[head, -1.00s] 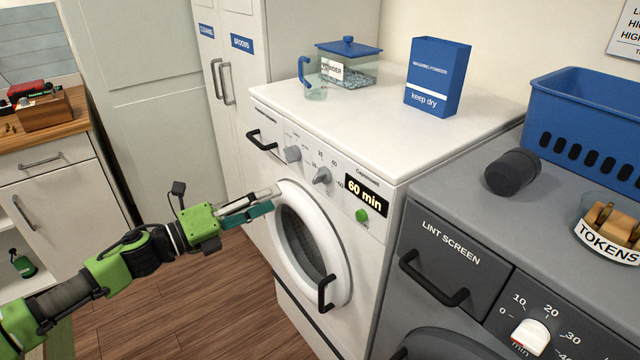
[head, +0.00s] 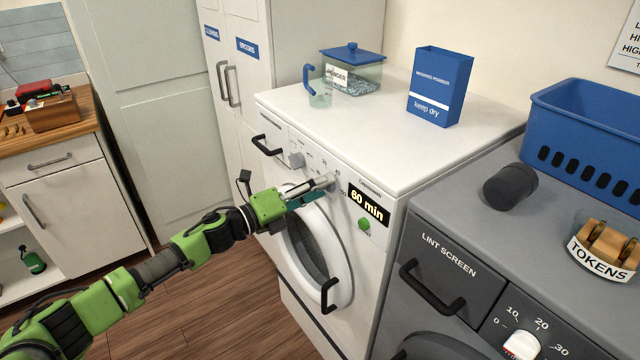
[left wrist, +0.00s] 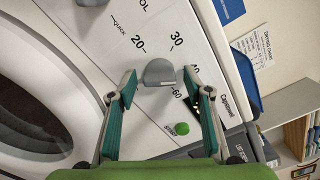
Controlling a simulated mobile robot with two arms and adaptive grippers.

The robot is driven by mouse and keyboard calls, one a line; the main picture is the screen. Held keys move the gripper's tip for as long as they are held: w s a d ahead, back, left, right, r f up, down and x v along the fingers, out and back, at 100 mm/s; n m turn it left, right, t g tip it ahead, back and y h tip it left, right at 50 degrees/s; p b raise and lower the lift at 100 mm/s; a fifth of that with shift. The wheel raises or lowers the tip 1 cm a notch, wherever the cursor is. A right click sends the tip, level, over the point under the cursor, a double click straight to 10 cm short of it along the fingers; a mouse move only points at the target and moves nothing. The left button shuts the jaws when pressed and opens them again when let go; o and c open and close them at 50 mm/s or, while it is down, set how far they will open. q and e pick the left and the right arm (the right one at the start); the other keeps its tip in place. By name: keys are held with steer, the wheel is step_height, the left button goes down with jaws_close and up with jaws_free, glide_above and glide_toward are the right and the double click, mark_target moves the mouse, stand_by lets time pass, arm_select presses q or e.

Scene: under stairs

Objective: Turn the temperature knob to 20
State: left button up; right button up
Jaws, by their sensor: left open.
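The temperature knob (left wrist: 158,72) is a grey knob on the white washing machine's panel, with 20, 30, 40 and 60 printed around it in the left wrist view. Where its pointer stands I cannot tell for sure. My left gripper (left wrist: 160,86) is open, its two fingers on either side of the knob; whether they touch it is unclear. In the head view the left gripper (head: 328,182) is at the panel and hides most of that knob. My right gripper is not in view.
Another grey knob (head: 297,160) sits left of the gripper. The round door (head: 340,262) is below it. A 60 min display (head: 366,208) and green start button (head: 364,224) are to the right. A drawer handle (head: 266,146) sticks out at the left.

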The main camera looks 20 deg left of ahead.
arm_select(q)
steer(key=shift+w+d, duration=0.2)
steer(key=shift+w, duration=0.05)
steer(key=c, duration=1.1)
